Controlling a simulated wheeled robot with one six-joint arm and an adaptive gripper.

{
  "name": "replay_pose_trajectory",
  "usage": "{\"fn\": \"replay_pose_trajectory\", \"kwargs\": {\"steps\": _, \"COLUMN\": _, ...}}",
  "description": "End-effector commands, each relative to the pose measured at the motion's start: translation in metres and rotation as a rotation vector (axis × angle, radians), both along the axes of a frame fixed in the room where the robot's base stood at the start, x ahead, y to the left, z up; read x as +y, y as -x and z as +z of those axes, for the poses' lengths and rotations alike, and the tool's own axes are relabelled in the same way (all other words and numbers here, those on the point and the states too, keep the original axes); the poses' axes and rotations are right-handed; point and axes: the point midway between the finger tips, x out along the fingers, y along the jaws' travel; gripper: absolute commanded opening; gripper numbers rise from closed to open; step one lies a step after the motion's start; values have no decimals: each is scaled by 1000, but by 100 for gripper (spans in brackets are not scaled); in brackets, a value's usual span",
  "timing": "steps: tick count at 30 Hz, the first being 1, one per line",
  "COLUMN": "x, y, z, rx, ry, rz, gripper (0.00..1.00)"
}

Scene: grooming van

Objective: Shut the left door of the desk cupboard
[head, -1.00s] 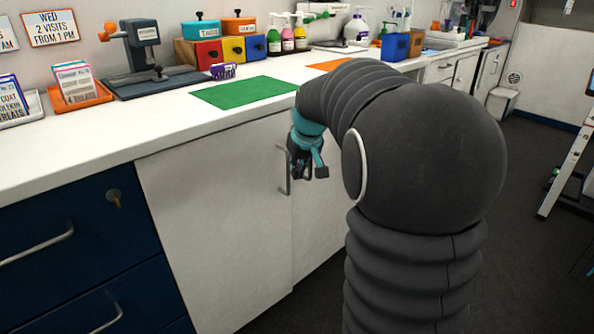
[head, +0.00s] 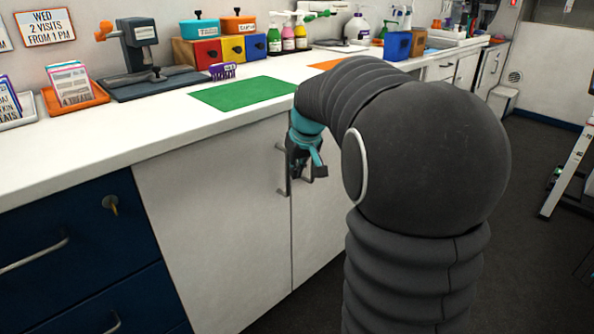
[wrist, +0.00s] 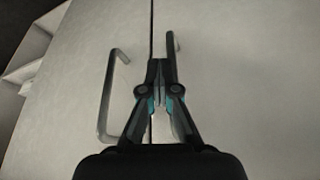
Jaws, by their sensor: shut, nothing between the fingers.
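The left cupboard door (head: 215,225) is a pale grey panel under the white worktop, with a bar handle (head: 281,170) near its right edge. Its face looks flush or nearly flush with the right door (head: 318,235); a thin dark seam lies between them. In the wrist view the left door's handle (wrist: 104,95) is left of the seam, and the right door's handle (wrist: 171,48) is partly hidden behind my fingers. My gripper (head: 317,172) is shut and empty in front of the seam, between the handles. In the wrist view its fingertips (wrist: 160,68) overlap the seam; contact is unclear.
Dark blue drawers (head: 75,235) with bar handles and a key stand left of the door. The worktop (head: 150,125) above holds a green mat (head: 243,93), trays, boxes and bottles.

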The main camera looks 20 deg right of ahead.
Motion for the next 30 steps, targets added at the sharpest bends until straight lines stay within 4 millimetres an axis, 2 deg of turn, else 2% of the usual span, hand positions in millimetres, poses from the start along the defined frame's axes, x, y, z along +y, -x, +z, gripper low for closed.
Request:
{"fn": "replay_pose_trajectory", "kwargs": {"steps": 6, "x": -20, "y": 25, "z": 3, "rx": 3, "ry": 0, "rz": -5, "gripper": 0}}
{"fn": "replay_pose_trajectory", "kwargs": {"steps": 9, "x": -25, "y": 31, "z": 28, "rx": 0, "ry": 3, "rz": -4, "gripper": 0}}
{"fn": "replay_pose_trajectory", "kwargs": {"steps": 15, "x": -29, "y": 44, "z": 64, "rx": 5, "ry": 3, "rz": 1, "gripper": 0}}
{"fn": "replay_pose_trajectory", "kwargs": {"steps": 21, "x": -33, "y": 52, "z": 87, "rx": 7, "ry": 2, "rz": 4, "gripper": 0}}
{"fn": "replay_pose_trajectory", "kwargs": {"steps": 30, "x": -35, "y": 55, "z": 94, "rx": 10, "ry": 1, "rz": 2, "gripper": 0}}
